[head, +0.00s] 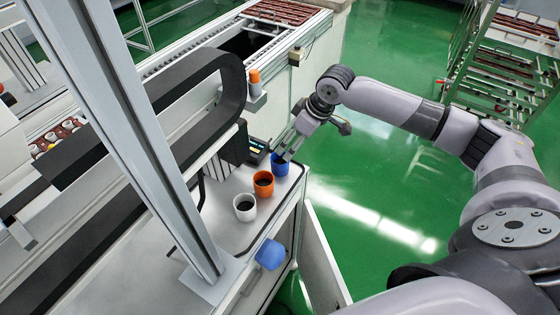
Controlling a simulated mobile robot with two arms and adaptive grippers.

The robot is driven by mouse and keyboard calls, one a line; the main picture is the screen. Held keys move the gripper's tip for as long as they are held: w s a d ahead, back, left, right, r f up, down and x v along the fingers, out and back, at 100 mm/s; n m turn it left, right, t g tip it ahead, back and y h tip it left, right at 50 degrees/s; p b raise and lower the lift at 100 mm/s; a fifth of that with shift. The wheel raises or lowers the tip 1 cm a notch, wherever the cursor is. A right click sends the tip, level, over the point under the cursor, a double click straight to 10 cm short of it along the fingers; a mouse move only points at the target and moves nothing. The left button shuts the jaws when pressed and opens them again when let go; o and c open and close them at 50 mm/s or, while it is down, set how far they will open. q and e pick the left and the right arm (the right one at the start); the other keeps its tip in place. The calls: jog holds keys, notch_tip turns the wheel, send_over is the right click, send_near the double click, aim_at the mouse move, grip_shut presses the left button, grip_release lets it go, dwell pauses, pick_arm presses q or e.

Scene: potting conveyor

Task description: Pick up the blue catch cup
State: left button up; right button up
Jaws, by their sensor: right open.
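The blue catch cup (281,168) stands upright on the grey work surface, near its right edge, at the far end of a row of three cups. My right gripper (283,155) comes down from the upper right and is open. Its fingertips are at the rim of the blue cup and overlap it in the picture. I cannot tell whether a finger is inside the cup or touching it. My left gripper is not in view.
An orange cup (264,184) stands close beside the blue one, and a white cup (245,208) is nearer. A metal post (135,130) and a black cable chain (170,95) stand left. Green floor lies right.

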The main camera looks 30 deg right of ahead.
send_near(279, 157)
jog(key=a+f, duration=0.2)
jog(key=shift+s+f+p, duration=0.1)
jog(key=shift+s+p, duration=0.1)
jog(key=shift+p, duration=0.3)
jog(key=shift+f, duration=0.1)
jog(key=shift+p+x, duration=0.95)
jog(key=shift+x, duration=0.2)
jog(key=x, duration=0.2)
jog(key=shift+w+a+f, duration=0.2)
jog(key=shift+w, duration=0.05)
jog(key=shift+s, duration=0.15)
jog(key=shift+c, duration=0.9)
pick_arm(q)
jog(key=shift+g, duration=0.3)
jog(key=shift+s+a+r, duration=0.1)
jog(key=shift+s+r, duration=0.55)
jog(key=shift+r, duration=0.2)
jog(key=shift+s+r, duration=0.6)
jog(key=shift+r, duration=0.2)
pick_arm(e)
jog(key=c, duration=1)
